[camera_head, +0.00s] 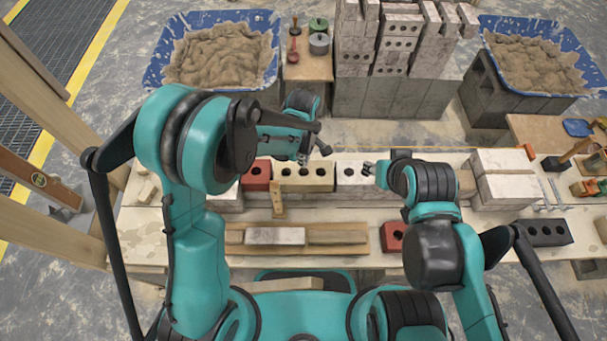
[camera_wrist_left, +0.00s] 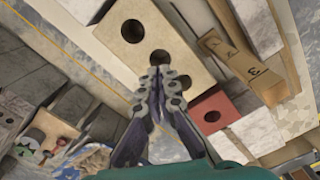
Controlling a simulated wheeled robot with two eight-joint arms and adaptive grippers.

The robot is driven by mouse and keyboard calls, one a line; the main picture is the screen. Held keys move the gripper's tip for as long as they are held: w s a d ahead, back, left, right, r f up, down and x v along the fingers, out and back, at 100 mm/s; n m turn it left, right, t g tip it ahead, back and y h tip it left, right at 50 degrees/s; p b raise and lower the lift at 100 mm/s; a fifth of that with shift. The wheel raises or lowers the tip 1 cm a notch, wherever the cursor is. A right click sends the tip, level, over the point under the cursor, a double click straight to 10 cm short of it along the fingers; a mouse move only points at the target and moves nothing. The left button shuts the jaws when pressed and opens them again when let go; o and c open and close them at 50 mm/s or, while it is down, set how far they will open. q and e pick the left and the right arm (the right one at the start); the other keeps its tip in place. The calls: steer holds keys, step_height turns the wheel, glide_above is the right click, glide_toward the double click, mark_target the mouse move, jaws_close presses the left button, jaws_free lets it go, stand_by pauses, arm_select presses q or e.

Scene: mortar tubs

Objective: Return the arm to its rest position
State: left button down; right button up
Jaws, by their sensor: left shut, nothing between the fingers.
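My left gripper (camera_head: 312,150) hangs over the row of bricks, above the back edge of the cream brick (camera_head: 318,184) with holes. In the left wrist view its fingers (camera_wrist_left: 160,78) are together with nothing between them, in front of the cream brick (camera_wrist_left: 185,52). A red brick (camera_head: 257,172) lies at the left of the cream one and also shows in the left wrist view (camera_wrist_left: 212,110). My right gripper (camera_head: 370,168) is over the pale brick (camera_head: 350,182) at the right; its fingers are too small to judge.
Blue mortar tubs stand at the back left (camera_head: 276,62) and back right (camera_head: 565,38). Stacked bricks (camera_head: 395,45) rise behind the wall. A small wooden piece (camera_head: 278,204) stands against the row. Planks (camera_head: 345,234) and another red brick (camera_head: 392,236) lie nearer me.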

stand_by(0.3)
arm_select(q)
steer(key=s+a+r+m+t, duration=0.3)
steer(key=s+a+r+m, duration=0.3)
steer(key=a+r, duration=0.3)
steer(key=s+a+r+m+t, duration=0.4)
steer(key=s+a+r+m, duration=0.2)
steer(key=a+r, duration=0.2)
steer(key=shift+s+a+r, duration=0.35)
steer(key=shift+a+r, duration=0.05)
steer(key=shift+r, duration=0.3)
